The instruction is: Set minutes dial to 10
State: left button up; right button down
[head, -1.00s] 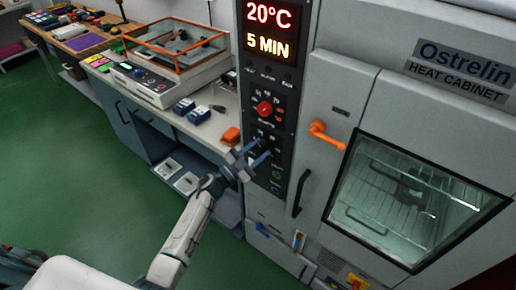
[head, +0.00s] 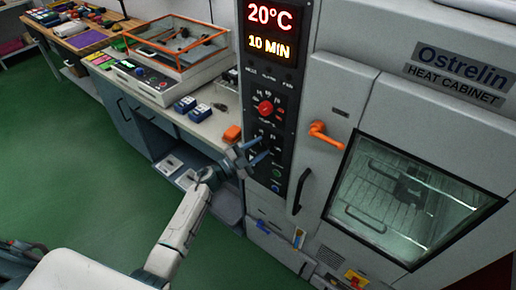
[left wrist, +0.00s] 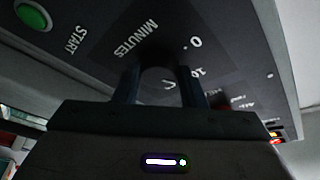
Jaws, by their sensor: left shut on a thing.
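The heat cabinet's dark control panel shows a lit display (head: 270,30) reading 20°C and 10 MIN. A red dial (head: 265,108) sits on the panel above my left gripper. My left gripper (head: 259,152) is at the lower dial, its fingers closed around it. In the left wrist view the gripper (left wrist: 160,88) straddles the dark minutes dial (left wrist: 158,76), beside the MINUTES label. The fingers hide much of the dial and its pointer. A green START button (left wrist: 33,14) shows at the upper left of that view. My right gripper is not visible.
An orange handle (head: 325,132) and the cabinet door window (head: 410,200) are right of the panel. Green floor is open at left.

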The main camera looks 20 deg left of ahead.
pick_arm(q)
jog(key=o, duration=1)
jog(key=shift+s+a+f, duration=0.25)
jog(key=shift+s+a, duration=0.05)
jog(key=shift+s, duration=0.05)
jog(key=b+v, duration=0.3)
jog(key=v, duration=0.6)
jog(key=shift+s+a, duration=0.2)
jog(key=shift+s, duration=0.2)
